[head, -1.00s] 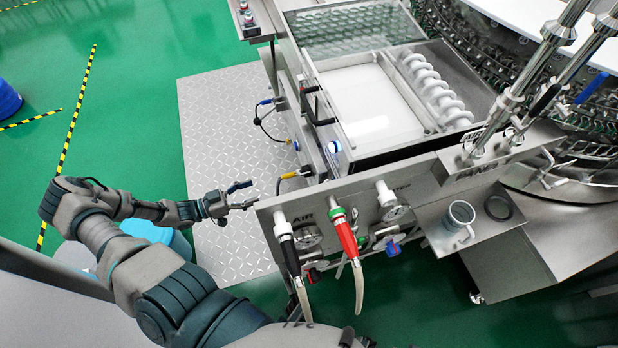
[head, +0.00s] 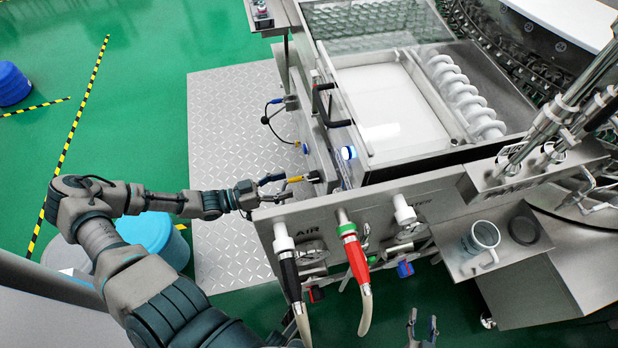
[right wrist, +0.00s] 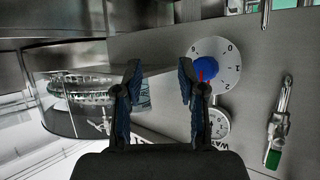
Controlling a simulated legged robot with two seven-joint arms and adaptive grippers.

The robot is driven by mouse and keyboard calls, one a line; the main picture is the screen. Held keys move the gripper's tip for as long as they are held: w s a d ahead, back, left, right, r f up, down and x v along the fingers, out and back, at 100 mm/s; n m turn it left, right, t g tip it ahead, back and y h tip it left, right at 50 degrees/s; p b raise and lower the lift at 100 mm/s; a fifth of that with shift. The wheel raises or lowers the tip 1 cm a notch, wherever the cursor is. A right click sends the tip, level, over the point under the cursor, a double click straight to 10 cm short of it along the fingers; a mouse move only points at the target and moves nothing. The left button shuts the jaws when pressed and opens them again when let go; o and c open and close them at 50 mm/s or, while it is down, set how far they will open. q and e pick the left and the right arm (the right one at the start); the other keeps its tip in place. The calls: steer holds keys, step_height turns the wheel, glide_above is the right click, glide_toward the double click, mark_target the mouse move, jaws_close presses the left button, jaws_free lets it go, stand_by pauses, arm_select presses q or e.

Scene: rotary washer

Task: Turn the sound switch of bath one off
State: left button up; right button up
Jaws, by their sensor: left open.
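A metal bath (head: 395,95) with a white basin and a white spiral stands at the top centre in the head view. A round blue-lit button (head: 348,152) is on its near side, and a smaller blue light (head: 305,148) is further left. I cannot tell which one is the sound switch. My left gripper (head: 270,190) is open beside the side panel, close to the yellow cable plug (head: 296,179); I cannot tell whether it touches. My right gripper (head: 422,328) shows at the bottom edge. In the right wrist view it is open and empty (right wrist: 158,75).
A metal panel with black and red hoses (head: 357,262) is right of my left gripper. A mug (head: 480,240) stands on a shelf at right. In the right wrist view a blue-centred dial (right wrist: 222,64) is near the right finger.

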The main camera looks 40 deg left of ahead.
mark_target(308, 179)
arm_select(q)
steer(key=b+x, duration=0.3)
steer(key=x, duration=0.2)
steer(key=d+b+x, duration=0.1)
steer(key=b+x, duration=0.1)
steer(key=x, duration=0.1)
steer(key=shift+s+r+b, duration=0.25)
steer(key=shift+s+b, duration=0.1)
steer(key=shift+s, duration=0.05)
steer(key=shift+a, duration=0.1)
steer(key=c, duration=0.6)
steer(key=shift+a+f, duration=0.15)
steer(key=shift+a, duration=0.1)
steer(key=c, duration=0.5)
steer(key=shift+c, duration=0.2)
arm_select(e)
step_height(308, 179, up, 14)
steer(key=m+t+y, duration=0.1)
steer(key=t+y, duration=0.1)
steer(key=t, duration=1)
steer(key=shift+w+a+f+y, duration=0.2)
steer(key=shift+a+f+y, duration=0.05)
steer(key=shift+a+y, duration=0.15)
